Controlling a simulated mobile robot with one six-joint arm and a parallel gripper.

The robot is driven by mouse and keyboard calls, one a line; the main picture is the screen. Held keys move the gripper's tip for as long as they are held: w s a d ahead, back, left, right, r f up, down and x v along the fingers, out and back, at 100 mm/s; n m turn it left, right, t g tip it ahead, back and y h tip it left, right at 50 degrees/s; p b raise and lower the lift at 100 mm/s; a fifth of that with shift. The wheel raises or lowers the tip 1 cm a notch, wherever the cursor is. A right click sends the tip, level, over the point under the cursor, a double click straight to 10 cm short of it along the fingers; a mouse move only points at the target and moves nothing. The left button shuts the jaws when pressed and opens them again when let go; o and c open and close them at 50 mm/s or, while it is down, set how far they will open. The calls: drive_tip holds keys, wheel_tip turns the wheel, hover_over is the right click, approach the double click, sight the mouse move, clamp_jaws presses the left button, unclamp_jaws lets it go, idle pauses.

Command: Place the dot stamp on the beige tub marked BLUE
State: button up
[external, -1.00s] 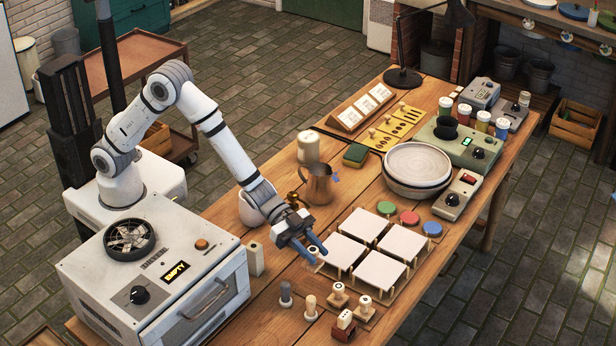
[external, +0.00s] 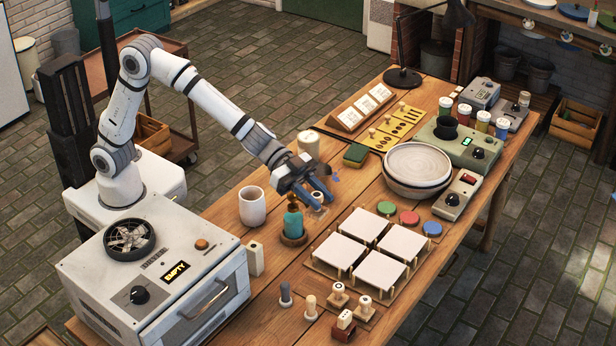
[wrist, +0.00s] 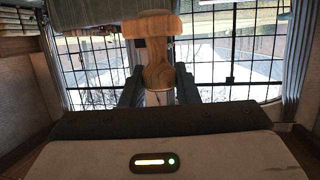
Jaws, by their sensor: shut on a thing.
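My gripper (external: 318,194) is shut on a wooden-handled stamp (wrist: 157,68), which stands between the fingers in the wrist view. In the external view only a small pale end of it (external: 318,197) shows, held above the table left of the round pads. Its printing face is too small to read. A blue-topped round pad (external: 432,229) lies right of a red one (external: 409,217) and a green one (external: 387,208), apart from my gripper. I cannot read BLUE on any tub.
Four white tiles on a wooden rack (external: 341,251) lie in front of my gripper. A teal bottle (external: 293,222) and white cup (external: 252,206) stand left. A grey bowl (external: 418,165) is at right. Several stamps (external: 338,295) stand near the front edge.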

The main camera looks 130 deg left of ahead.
drive_tip(key=s+a+r+n+y, duration=0.2)
drive_tip(key=a+n+y, duration=0.15)
drive_tip(key=a, duration=0.75)
drive_tip(key=n+g+y+p, duration=0.3)
drive_tip(key=n+g+y, duration=0.9)
drive_tip(key=n+y, duration=0.15)
hover_over(309, 136)
wheel_tip(309, 136, down, 14)
drive_tip(key=r, duration=0.1)
drive_tip(key=shift+n, duration=0.3)
drive_tip(key=shift+d+f, duration=0.15)
drive_tip(key=shift+f, duration=2.1)
